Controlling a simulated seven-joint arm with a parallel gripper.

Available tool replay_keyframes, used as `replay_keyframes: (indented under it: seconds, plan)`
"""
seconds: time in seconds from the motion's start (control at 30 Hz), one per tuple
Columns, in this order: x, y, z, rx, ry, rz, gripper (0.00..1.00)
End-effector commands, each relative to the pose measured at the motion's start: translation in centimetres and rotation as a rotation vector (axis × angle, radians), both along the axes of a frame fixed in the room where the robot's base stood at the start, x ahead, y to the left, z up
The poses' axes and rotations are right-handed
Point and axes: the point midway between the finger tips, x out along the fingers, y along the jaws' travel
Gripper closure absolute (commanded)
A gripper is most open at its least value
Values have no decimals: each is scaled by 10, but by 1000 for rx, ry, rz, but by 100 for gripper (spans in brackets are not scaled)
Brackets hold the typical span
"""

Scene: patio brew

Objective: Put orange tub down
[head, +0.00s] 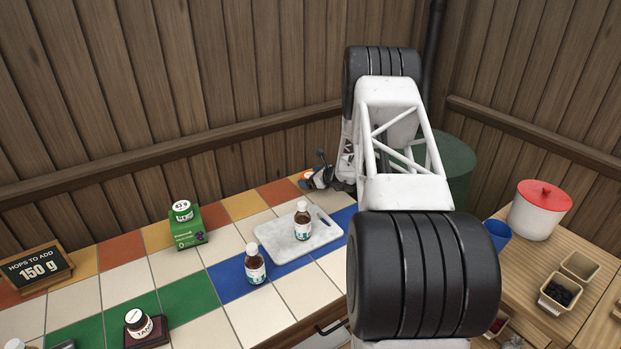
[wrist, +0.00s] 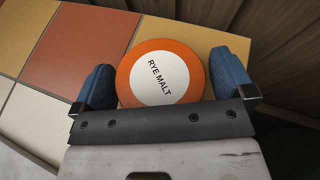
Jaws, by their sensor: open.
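The orange tub (wrist: 124,82) has a round orange lid with a white label reading "RYE MALT". In the wrist view it stands on yellow and orange tiles between the two blue fingers of my gripper (wrist: 163,88). The fingers are open, with a small gap showing at the sides of the tub. In the head view my gripper (head: 313,175) is at the far right corner of the tiled counter, and a bit of the orange tub (head: 306,175) shows beside it. Most of the tub is hidden there.
A grey cutting board (head: 270,240) holds a brown bottle (head: 302,222); another brown bottle (head: 255,265) stands at its left. A green box (head: 188,232) is further left. The wooden wall (head: 250,155) rises close behind my gripper. A red-lidded white pot (head: 537,212) stands at the right.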

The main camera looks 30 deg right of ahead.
Motion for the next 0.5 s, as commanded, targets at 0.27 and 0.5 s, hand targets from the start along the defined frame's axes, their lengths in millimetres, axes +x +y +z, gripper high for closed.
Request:
replay_keyframes:
  seconds: [0.27,0.5]
  plan:
    - [-4,-2,4,0,0,-1,0]
    - [-24,-9,14,0,0,-1,0]
